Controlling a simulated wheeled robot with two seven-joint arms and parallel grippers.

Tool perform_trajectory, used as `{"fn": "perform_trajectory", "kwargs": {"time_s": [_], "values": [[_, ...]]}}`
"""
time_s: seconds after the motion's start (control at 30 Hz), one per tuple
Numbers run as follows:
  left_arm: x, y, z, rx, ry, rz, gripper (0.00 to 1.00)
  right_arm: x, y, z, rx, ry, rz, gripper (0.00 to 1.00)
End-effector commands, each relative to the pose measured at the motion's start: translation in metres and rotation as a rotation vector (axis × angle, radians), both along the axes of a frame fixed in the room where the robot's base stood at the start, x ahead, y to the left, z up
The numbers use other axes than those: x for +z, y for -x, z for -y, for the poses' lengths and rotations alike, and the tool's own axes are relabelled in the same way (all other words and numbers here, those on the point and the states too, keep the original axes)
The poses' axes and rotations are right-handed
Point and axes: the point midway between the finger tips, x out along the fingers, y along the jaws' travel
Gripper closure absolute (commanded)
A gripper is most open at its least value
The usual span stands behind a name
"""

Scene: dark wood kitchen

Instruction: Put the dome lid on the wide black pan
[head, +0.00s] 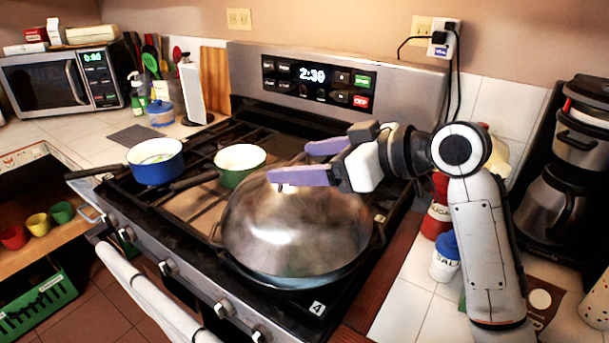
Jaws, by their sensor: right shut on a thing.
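The large silver dome lid (295,235) is over the front right of the stove. Below its lower edge shows a strip of the dark, wide pan (290,282); the lid hides the rest of it. The lid looks roughly level over the pan, but I cannot tell whether its rim rests fully on it. My right gripper (290,164), with purple fingers, comes in from the right and is shut on the lid at its top. The lid's knob is mostly hidden by the fingers. My left gripper is out of view.
A blue pot (155,170) and a green pot (240,175) stand on the burners to the left. A salt jar (445,258) and a red sugar container (437,215) stand on the right counter, close to my right arm. A coffee maker (555,195) is farther right.

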Motion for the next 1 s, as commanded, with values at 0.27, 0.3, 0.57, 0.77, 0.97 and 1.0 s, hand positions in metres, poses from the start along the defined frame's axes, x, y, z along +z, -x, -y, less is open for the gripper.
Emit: {"fn": "perform_trajectory", "kwargs": {"time_s": [0.27, 0.3, 0.57, 0.77, 0.97, 1.0], "values": [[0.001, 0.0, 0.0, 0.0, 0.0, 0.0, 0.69, -0.025, 0.0, 0.0, -0.001, -0.005, 0.004, 0.89], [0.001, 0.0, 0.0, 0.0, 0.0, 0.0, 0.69, -0.025, 0.0, 0.0, -0.001, -0.005, 0.005, 0.89], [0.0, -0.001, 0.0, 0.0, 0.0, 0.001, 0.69, -0.029, 0.0, 0.0, -0.001, -0.004, 0.003, 0.89], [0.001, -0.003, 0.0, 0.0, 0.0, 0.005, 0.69, -0.031, 0.0, 0.0, 0.0, 0.0, -0.001, 0.08], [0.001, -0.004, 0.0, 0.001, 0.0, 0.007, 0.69, -0.031, 0.0, 0.0, -0.001, 0.0, -0.002, 0.08], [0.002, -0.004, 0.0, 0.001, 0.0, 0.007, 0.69, -0.03, 0.0, 0.0, 0.0, 0.0, -0.001, 0.08]]}}
